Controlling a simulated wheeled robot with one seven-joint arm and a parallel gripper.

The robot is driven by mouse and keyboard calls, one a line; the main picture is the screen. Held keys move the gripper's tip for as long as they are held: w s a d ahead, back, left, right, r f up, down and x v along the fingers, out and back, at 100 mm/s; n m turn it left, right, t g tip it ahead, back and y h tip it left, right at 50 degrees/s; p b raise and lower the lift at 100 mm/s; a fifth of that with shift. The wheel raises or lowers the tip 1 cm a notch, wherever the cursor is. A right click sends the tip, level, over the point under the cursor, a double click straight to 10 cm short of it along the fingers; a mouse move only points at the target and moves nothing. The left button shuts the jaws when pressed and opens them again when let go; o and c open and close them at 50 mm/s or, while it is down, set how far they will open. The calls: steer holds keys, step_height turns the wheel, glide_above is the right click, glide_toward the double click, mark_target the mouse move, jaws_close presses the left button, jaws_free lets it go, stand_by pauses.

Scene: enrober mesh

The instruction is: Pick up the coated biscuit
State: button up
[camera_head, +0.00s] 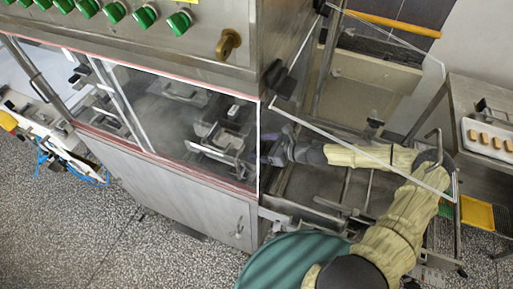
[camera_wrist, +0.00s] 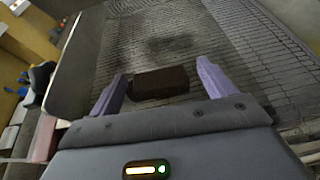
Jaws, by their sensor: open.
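The coated biscuit (camera_wrist: 160,82) is a dark brown block lying on the wire mesh belt (camera_wrist: 225,35) in the wrist view. My gripper (camera_wrist: 162,71) is open, with one purple finger to the left of the biscuit and the other to its right. A gap shows between the biscuit and each finger, narrower on the left. In the head view my gripper (camera_head: 268,151) reaches left into the side of the steel enrober (camera_head: 170,170). The biscuit cannot be made out there.
A white tray (camera_head: 468,143) with several tan biscuits stands on a steel table (camera_head: 468,92) at the right. Steel frame bars surround my arm at the machine's opening. A dark wall (camera_wrist: 75,65) borders the mesh on the left in the wrist view.

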steer(key=shift+s+d, duration=0.15)
steer(key=c, duration=0.9)
steer(key=shift+o, duration=0.2)
steer(key=shift+s, duration=0.1)
steer(key=shift+r, duration=0.1)
